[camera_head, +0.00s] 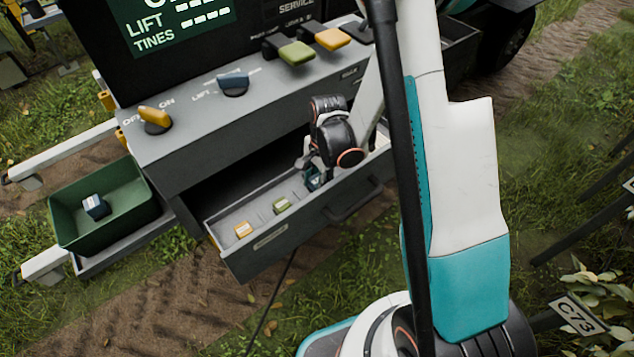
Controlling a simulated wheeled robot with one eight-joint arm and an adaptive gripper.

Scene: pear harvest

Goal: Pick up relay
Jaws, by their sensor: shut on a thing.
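An open grey drawer (268,240) juts from the front of the console. My gripper (314,178) points down into the drawer, to the right of the green relay. It is shut on a small dark relay (318,181), mostly hidden by the fingers; its colour is hard to tell. I cannot tell whether this relay still touches the drawer floor.
The console (200,130) carries several coloured levers and a display above the drawer. My arm covers the drawer's right end. Grass and a dirt track lie below.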

